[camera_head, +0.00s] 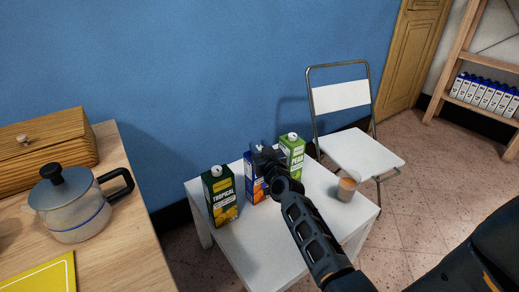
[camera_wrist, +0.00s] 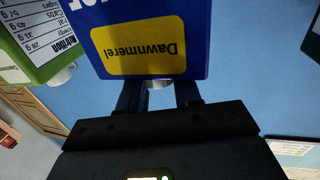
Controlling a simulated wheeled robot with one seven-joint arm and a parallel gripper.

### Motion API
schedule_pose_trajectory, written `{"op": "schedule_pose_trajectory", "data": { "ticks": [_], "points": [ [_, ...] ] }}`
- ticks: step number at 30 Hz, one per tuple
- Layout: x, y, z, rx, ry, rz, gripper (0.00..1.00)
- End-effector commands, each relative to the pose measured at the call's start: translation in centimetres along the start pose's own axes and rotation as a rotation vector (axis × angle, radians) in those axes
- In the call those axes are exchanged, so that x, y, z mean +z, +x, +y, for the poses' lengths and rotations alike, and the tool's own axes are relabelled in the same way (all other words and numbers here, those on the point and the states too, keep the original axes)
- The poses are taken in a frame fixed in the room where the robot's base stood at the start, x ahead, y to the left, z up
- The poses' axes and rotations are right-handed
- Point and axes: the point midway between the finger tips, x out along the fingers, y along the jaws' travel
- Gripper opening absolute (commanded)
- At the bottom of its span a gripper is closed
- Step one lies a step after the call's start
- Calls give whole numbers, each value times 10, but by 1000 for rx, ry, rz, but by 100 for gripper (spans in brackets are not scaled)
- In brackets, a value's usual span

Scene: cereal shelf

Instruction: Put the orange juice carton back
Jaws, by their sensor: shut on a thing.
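The blue carton (camera_head: 256,190) with an orange fruit picture is on or just above the white table, between the other two cartons. My gripper (camera_head: 267,158) is over its top and hides part of it. In the wrist view, the blue carton (camera_wrist: 150,30) shows a yellow label reading "Dawnmerel", upside down. My gripper (camera_wrist: 160,92) is shut on its pale cap, one dark finger on each side. Whether the carton's base touches the table cannot be told.
A dark green Tropical carton (camera_head: 221,196) stands left and a green Pear carton (camera_head: 292,151) right on the white table (camera_head: 268,245). A folding chair (camera_head: 360,150) stands behind. A shelf (camera_head: 495,63) with several blue-capped cartons is far right.

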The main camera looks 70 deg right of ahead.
Motion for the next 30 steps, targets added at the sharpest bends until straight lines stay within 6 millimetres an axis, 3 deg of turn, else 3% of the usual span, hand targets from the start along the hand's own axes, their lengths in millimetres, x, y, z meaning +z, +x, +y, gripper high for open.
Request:
{"op": "schedule_pose_trajectory", "data": {
  "ticks": [1,2,9,20,30],
  "points": [
    [1,0,0,1,0,4,0],
    [3,0,0,0,0,0,34],
    [2,0,0,0,0,0,57],
    [-4,0,0,0,1,0,59],
    [0,-62,-1,-2,-1,-4,59]
  ]
}}
